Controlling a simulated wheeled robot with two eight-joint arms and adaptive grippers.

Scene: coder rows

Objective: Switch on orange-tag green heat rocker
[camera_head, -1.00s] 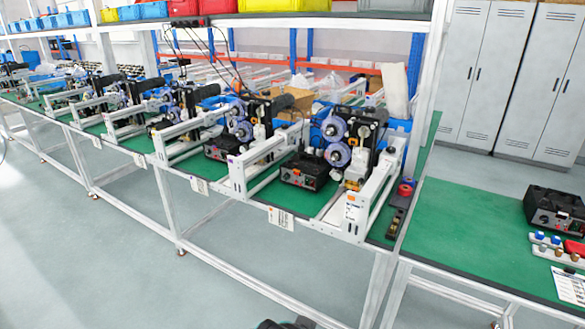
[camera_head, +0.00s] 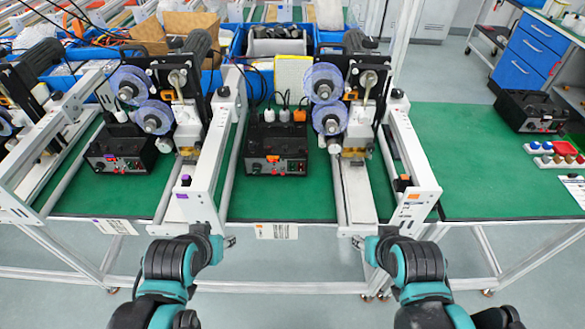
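A black control box (camera_head: 276,141) stands on the green bench top in the middle of the view. My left gripper (camera_head: 231,242) is in front of the bench edge, below and left of the box. My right gripper (camera_head: 357,242) is in front of the edge, below and right. Both look empty and touch nothing. Their finger opening is too small to tell.
A second control box (camera_head: 120,146) stands to the left, near a frame with a purple tag (camera_head: 182,197). White frames with purple spools (camera_head: 328,118) flank the middle box. A white label (camera_head: 277,231) hangs at the bench edge. Another black box (camera_head: 530,112) is far right.

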